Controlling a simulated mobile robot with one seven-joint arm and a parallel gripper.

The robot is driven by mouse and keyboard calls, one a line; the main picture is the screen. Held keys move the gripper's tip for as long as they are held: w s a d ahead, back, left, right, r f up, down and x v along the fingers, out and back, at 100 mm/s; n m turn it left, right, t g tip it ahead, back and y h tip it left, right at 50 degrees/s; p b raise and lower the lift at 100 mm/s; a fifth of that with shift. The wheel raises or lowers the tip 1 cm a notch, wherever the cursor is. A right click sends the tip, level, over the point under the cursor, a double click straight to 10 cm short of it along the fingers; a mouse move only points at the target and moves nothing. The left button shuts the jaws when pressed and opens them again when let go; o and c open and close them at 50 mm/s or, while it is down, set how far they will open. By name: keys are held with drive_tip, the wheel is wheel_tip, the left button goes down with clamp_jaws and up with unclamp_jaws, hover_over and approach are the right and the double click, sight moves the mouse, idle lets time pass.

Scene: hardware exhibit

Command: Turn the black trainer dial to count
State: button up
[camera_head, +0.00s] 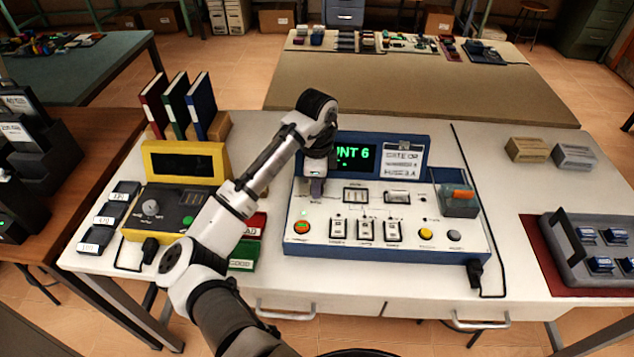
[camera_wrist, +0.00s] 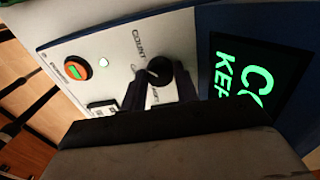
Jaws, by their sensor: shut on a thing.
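The trainer (camera_head: 380,245) is a white sloped panel in a blue case, with a dark display (camera_head: 357,155) whose visible green text reads "NT 6". My gripper (camera_head: 317,187) reaches down to the panel's upper left, below the display. In the wrist view, the black dial (camera_wrist: 159,69) sits between the two dark fingers of my gripper (camera_wrist: 160,84), which are shut on it. A "COUNT" label is printed beside the dial. A light pointer mark shows at its edge, but its exact setting is hard to tell. My gripper hides the dial in the head view.
A yellow meter unit (camera_head: 180,190) is to the left. A black cable runs along the right.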

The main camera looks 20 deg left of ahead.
drive_tip(key=shift+f, duration=0.1)
idle(0.4)
drive_tip(key=o, duration=1)
wheel_tip(320, 180, up, 14)
drive_tip(key=shift+f+b, duration=0.1)
drive_tip(key=shift+b, duration=0.6)
